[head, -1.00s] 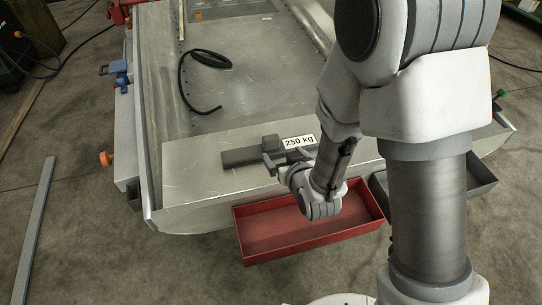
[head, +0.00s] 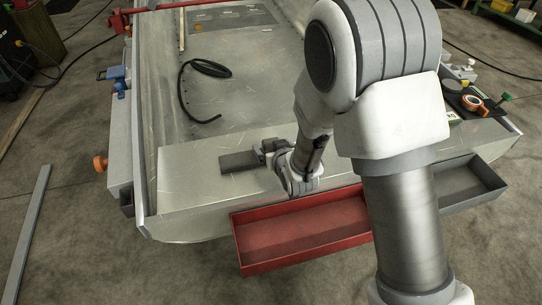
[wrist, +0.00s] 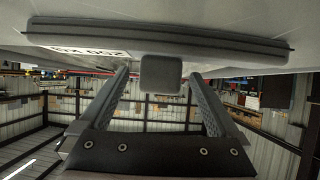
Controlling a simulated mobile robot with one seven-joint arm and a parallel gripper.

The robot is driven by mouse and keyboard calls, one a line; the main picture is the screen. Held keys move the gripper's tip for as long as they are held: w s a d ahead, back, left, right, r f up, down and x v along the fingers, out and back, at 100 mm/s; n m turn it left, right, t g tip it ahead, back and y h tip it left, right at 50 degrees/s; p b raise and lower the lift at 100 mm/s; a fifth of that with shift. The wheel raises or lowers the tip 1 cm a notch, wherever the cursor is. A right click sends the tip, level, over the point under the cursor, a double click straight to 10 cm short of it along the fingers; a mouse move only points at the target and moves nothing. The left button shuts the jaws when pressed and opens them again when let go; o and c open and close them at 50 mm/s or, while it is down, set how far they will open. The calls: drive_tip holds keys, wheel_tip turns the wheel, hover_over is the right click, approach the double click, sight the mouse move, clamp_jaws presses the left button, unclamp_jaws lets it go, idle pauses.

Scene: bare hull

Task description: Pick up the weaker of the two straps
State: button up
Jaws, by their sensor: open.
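A second strap cannot be made out; my arm hides part of the hull's right side.
A red tray (head: 245,255) and a grey tray (head: 488,172) hang at the hull's near edge, below my arm. A black cable (head: 184,92) lies farther back on the hull. The hull's middle is mostly clear.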

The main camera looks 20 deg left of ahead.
clamp_jaws()
idle(0.5)
drive_tip(key=shift+r, duration=0.1)
